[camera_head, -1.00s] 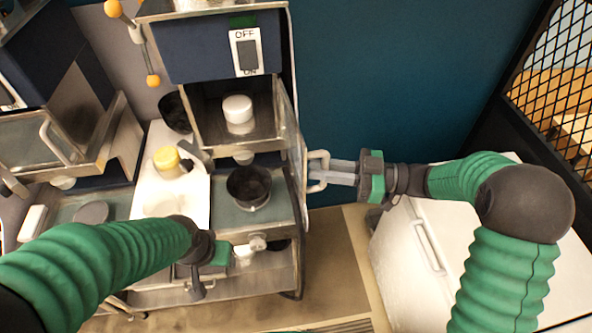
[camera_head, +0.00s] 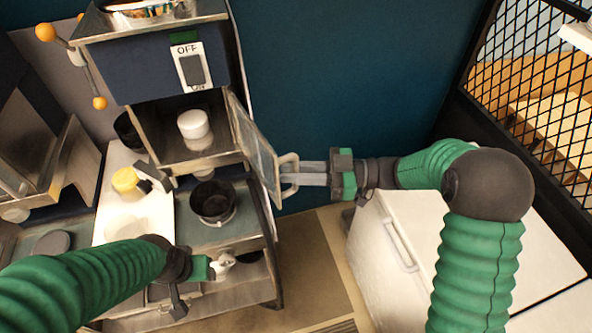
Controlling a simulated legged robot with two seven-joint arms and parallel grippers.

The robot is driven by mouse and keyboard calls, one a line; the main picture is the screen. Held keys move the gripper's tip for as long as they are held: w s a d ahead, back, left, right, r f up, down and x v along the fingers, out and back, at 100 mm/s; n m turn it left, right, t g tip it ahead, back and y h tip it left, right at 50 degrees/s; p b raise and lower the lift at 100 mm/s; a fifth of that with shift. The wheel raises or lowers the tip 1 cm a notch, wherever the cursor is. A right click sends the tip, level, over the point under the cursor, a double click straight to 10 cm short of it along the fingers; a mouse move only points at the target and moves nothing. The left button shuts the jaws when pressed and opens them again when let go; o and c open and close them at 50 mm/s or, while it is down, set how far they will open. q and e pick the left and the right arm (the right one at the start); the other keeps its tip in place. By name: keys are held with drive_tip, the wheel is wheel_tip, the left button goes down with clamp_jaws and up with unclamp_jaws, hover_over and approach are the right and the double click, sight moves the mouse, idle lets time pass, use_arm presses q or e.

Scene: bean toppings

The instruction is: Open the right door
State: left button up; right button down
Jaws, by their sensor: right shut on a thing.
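The right door (camera_head: 255,146) is a glass panel in a metal frame on the right side of a dispenser compartment (camera_head: 170,122). It stands partly open, angled out to the right. Its white loop handle (camera_head: 290,175) is on the door's outer face near the free edge. My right gripper (camera_head: 297,176) is shut on the handle from the right. A white round container (camera_head: 193,124) stands inside the compartment. My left gripper (camera_head: 205,272) is low at the left, near the lower shelf's front; its fingers are small and partly hidden, so I cannot tell their state.
A black bowl (camera_head: 212,202) sits on the shelf below the compartment. A yellow-capped container (camera_head: 127,182) is on a white board (camera_head: 112,215) to its left. A white chest (camera_head: 375,240) with a handle stands under my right arm. A mesh partition (camera_head: 535,90) is at the right.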

drive_tip(key=c, duration=1.6)
unclamp_jaws()
drive_tip(key=shift+s+a+r, duration=0.1)
drive_tip(key=shift+s+a, duration=0.1)
drive_tip(key=shift+a, duration=0.1)
drive_tip(key=shift+c, duration=0.2)
drive_tip(key=shift+o, duration=1)
drive_tip(key=shift+s+a, duration=0.15)
drive_tip(key=shift+a, duration=0.1)
drive_tip(key=shift+o, duration=0.2)
drive_tip(key=shift+a, duration=0.2)
drive_tip(key=shift+w+d, duration=0.2)
drive_tip(key=shift+d, duration=0.2)
use_arm(q)
drive_tip(key=f+b, duration=0.6)
drive_tip(key=shift+s+a, duration=0.3)
drive_tip(key=shift+a, duration=0.05)
use_arm(e)
drive_tip(key=s+d, duration=0.2)
drive_tip(key=d, duration=1.4)
drive_tip(key=shift+d, duration=0.1)
